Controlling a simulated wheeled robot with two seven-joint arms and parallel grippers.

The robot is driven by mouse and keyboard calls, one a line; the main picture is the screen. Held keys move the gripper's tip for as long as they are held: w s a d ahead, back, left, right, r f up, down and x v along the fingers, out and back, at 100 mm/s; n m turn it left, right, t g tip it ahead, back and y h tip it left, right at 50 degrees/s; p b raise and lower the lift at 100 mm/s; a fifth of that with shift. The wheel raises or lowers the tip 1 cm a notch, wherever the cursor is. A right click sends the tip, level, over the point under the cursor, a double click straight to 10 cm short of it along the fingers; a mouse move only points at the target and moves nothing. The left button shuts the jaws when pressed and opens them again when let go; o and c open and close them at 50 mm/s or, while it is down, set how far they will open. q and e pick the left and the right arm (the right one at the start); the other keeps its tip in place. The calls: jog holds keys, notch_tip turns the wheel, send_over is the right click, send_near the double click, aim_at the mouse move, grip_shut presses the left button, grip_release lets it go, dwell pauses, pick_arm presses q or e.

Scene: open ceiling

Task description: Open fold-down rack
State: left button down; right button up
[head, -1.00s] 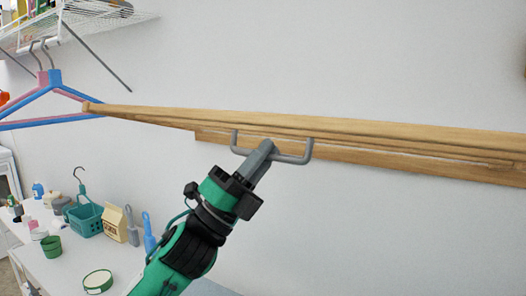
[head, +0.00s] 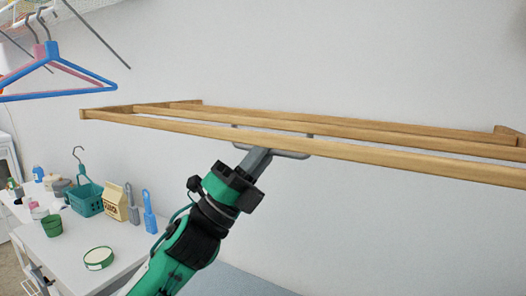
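The wooden fold-down rack (head: 400,158) is on the wall and spans from left of centre to the right edge of the head view. It is swung out from the wall, with gaps showing between its long slats. My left gripper (head: 272,131) is open beneath it, its two prongs spread wide. The front slat hides part of the prongs, and their tips show in the gap behind it. The gripper looks to be against the rack's underside, but I cannot tell the exact contact. My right gripper is not in view.
Pink and blue hangers (head: 60,72) hang from a white wire shelf (head: 45,8) at upper left.

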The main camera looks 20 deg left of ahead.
pick_arm(q)
jog(key=shift+w, duration=0.15)
jog(key=c, duration=1.8)
grip_release()
jog(key=o, duration=0.3)
jog(key=shift+w+f, duration=0.1)
